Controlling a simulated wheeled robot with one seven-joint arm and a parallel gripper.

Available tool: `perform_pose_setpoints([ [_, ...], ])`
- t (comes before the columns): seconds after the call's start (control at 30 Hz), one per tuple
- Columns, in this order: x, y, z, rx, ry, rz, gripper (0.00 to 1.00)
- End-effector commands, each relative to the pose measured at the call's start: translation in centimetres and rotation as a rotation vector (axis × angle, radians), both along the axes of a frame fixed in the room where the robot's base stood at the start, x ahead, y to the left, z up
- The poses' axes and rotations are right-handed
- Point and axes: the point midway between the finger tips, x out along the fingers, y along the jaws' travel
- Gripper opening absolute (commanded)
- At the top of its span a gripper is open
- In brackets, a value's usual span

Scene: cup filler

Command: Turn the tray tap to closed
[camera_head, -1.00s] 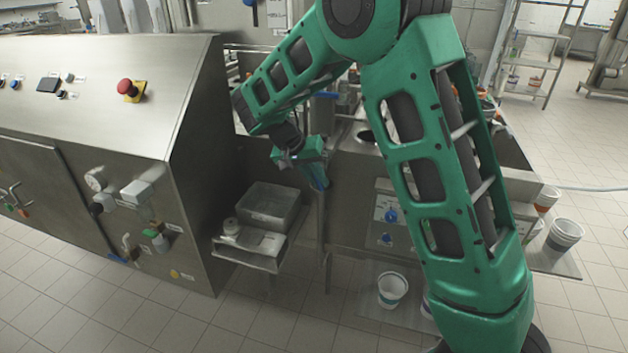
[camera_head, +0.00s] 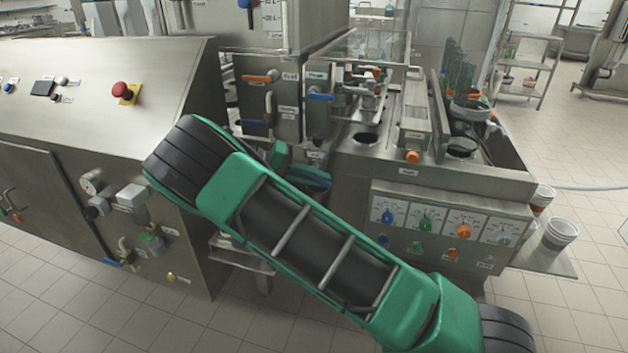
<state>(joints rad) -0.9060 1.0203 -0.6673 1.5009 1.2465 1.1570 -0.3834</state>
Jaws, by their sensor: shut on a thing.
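My green arm crosses the middle of the view and hides much of the area by the tray. Only part of my gripper (camera_head: 300,170) shows behind the arm, just under a small white label on the steel front. The gripper is shut on what looks like the handle of the tray tap, a blue piece (camera_head: 313,179) at its fingers. The rest of the tap and its lever angle are hidden or too small to tell.
A steel cabinet (camera_head: 190,90) with a red button stands at left. A low shelf (camera_head: 240,255) is partly hidden below my arm. Other taps have an orange lever (camera_head: 262,78) and a blue lever (camera_head: 320,97). A knob panel (camera_head: 450,220) is at right.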

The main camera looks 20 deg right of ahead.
Motion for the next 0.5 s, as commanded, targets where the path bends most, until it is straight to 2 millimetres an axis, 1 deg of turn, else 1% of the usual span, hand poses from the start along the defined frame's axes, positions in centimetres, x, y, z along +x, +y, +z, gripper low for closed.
perform_pose_setpoints([
  [0.03, 0.15, 0.45, -0.31, -0.027, 0.023, 0.011, 0.00],
  [0.5, -0.03, 0.26, 0.14, -0.254, 0.189, 0.008, 0.00],
])
